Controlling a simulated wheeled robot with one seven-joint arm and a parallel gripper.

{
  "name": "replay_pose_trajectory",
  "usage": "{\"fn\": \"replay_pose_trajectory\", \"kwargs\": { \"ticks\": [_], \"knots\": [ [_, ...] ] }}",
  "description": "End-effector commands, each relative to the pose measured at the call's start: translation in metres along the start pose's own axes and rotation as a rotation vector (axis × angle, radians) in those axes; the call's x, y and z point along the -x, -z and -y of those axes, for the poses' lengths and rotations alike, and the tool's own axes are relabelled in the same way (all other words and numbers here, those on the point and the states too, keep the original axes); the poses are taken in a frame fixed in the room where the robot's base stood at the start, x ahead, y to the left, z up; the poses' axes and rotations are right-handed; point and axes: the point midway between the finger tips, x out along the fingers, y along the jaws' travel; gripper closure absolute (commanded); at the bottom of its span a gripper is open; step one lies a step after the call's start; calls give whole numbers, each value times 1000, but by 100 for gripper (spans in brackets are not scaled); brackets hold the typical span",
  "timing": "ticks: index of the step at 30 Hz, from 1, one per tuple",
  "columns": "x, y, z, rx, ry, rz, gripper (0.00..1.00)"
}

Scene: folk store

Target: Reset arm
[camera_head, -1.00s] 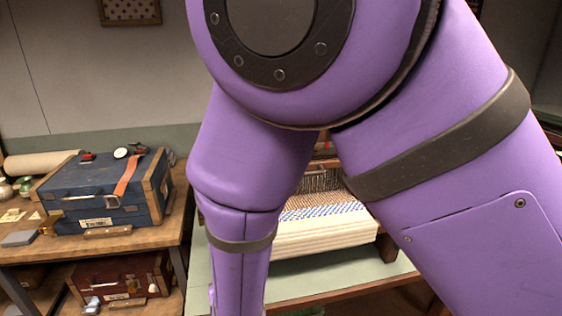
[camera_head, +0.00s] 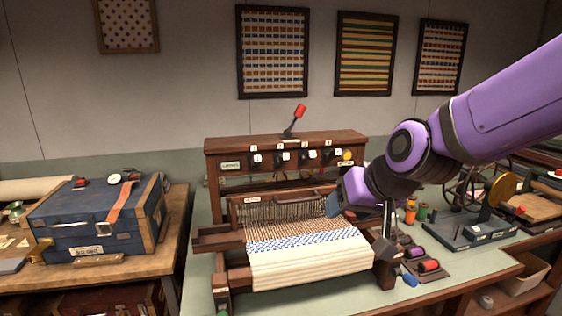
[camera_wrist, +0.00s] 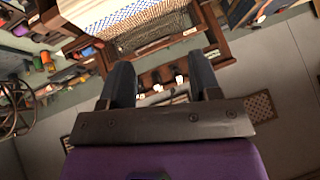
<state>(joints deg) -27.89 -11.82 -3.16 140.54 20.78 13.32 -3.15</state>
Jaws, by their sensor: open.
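My purple arm (camera_head: 412,152) reaches in from the right in the head view and ends above the right part of the wooden loom (camera_head: 285,142). The end of the arm hides part of the loom's right side. In the wrist view, my gripper (camera_wrist: 162,78) has its two dark fingers well apart, with nothing held between them. The loom (camera_wrist: 172,48) shows beyond the fingertips, upside down and apart from them as far as I can tell.
A blue case (camera_head: 95,222) stands on the left table. A woven cloth (camera_head: 310,262) lies across the loom's front. Spools (camera_head: 429,266) and a metal device (camera_head: 470,232) sit on the right. Framed textiles (camera_head: 364,54) hang on the wall, with open air before them.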

Motion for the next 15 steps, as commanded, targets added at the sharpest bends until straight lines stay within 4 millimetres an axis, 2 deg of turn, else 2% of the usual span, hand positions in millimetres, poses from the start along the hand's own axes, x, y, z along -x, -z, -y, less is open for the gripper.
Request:
{"fn": "replay_pose_trajectory", "kwargs": {
  "ticks": [1,8,15],
  "knots": [
    [18,0,-12,-5,-12,-1,43],
    [91,-23,-57,-11,-97,41,43],
    [158,-66,-96,-38,-232,95,43]
  ]
}}
